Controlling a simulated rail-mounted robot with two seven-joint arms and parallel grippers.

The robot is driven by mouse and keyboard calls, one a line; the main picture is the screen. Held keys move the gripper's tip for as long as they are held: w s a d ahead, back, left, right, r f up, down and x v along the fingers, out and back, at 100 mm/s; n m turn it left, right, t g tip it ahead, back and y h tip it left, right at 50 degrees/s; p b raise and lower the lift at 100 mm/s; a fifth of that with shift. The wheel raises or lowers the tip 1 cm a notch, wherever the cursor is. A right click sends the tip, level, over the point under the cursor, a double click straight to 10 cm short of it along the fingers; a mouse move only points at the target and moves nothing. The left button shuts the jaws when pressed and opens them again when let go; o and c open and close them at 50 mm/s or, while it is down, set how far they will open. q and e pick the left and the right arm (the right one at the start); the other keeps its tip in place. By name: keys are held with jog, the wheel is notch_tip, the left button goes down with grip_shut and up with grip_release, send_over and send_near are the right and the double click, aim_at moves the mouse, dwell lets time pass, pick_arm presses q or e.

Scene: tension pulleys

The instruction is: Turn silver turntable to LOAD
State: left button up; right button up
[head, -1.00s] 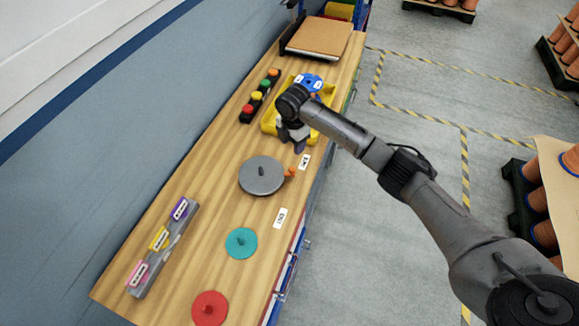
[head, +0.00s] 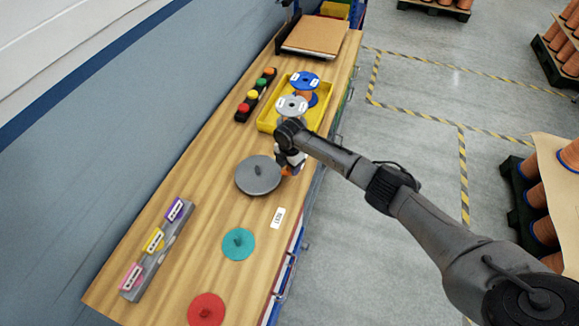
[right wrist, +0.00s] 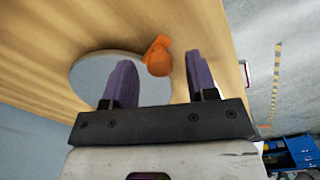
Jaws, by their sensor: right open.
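The silver turntable (head: 258,175) is a flat grey disc with a dark centre post, lying on the wooden workbench. Its orange knob (head: 286,171) sits at the right rim, partly covered by my right gripper; the knob also shows in the right wrist view (right wrist: 158,58). My right gripper (head: 290,167) is at that rim, open and empty. In the wrist view its two purple fingers are spread, with the knob between their lines near the tips; contact cannot be seen. A white label (head: 277,217) lies below the turntable, its text too small to read surely. My left gripper is not in view.
A yellow tray (head: 264,123) with blue and grey discs stands behind the gripper. Coloured buttons (head: 256,95) stand at its left. Teal (head: 238,244) and red (head: 206,310) discs lie nearer. A grey block with coloured tags (head: 150,258) stands at the left.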

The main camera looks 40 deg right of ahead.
jog(key=shift+f, duration=0.3)
grip_shut()
dwell(0.5)
